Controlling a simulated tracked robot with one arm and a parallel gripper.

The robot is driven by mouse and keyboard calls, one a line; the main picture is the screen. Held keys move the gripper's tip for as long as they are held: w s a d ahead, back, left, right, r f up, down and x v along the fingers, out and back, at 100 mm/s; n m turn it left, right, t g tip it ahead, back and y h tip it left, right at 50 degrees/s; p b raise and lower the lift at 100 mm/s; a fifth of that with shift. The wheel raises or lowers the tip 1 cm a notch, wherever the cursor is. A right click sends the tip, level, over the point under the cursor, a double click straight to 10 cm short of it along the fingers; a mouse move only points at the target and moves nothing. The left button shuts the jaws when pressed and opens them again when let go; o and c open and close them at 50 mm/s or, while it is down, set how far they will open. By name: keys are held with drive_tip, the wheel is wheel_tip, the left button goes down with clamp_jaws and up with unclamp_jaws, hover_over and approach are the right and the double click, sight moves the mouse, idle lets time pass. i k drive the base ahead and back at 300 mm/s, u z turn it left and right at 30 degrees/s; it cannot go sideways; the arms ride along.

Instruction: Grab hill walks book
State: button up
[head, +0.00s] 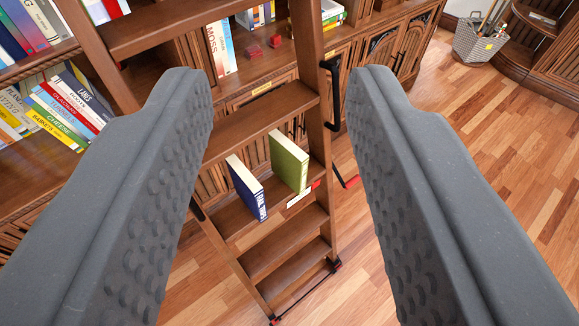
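A dark blue book (246,190) and a green book (289,162) stand upright, side by side and apart, on a step of the wooden ladder (266,123). The blue spine has pale lettering too small to read with certainty, and no title is legible on the green one. I cannot tell which is the hill walks book. My gripper (280,78) is open and empty. Its two grey fingers spread wide on either side of the ladder in the picture, and both books show between them, farther off.
A bookcase with leaning colourful books (62,108) stands at the left. More books (220,46) and small red items (254,50) sit on the cabinet behind the ladder. A basket (480,40) stands at the top right. The wooden floor (470,130) on the right is clear.

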sight(288, 161)
drive_tip(key=u, duration=2.25)
drive_tip(key=k, duration=1.1)
drive_tip(key=z, duration=1.8)
drive_tip(key=i, duration=1)
drive_tip(key=u, duration=0.1)
